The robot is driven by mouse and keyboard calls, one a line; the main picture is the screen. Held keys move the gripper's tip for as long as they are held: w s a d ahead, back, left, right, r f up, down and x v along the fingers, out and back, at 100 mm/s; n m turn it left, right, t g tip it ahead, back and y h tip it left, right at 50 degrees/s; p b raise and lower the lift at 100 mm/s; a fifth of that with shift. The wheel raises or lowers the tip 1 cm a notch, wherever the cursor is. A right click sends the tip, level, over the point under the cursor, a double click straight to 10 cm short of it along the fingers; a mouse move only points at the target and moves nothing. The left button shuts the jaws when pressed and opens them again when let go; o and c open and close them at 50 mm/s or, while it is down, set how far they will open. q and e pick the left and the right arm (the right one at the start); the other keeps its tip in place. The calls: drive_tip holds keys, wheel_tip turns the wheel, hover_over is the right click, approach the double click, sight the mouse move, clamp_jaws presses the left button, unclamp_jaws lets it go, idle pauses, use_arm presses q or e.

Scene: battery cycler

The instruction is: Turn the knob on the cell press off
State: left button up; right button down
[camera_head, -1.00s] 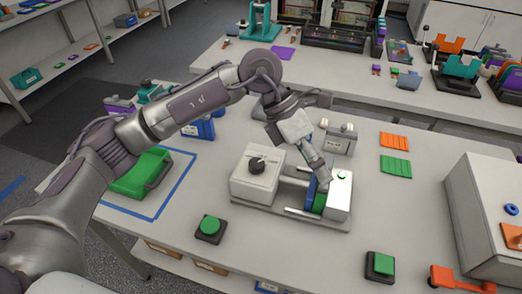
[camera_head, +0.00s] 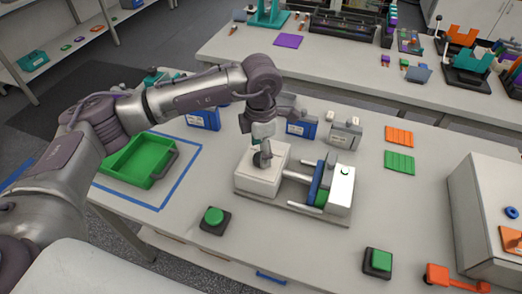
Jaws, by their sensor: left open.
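The cell press (camera_head: 345,185) stands on the table in the middle of the head view. It has a white control box (camera_head: 257,181) at its left end and a blue and green part between its rods and the right end block. The black knob is on top of the control box and is mostly hidden by my left gripper. My left gripper (camera_head: 262,160) points down over the knob, fingers open and close to it. I cannot tell whether the fingers touch it. My right gripper is not in view.
A green button (camera_head: 214,216) is at the front, another green button (camera_head: 381,260) at front right. A green tray (camera_head: 126,165) sits inside blue tape at left. Blue units (camera_head: 300,127) stand behind the press. A white machine (camera_head: 474,220) is at right.

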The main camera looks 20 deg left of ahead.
use_arm(q)
drive_tip(key=shift+f, duration=1.3)
drive_tip(key=c, duration=1.1)
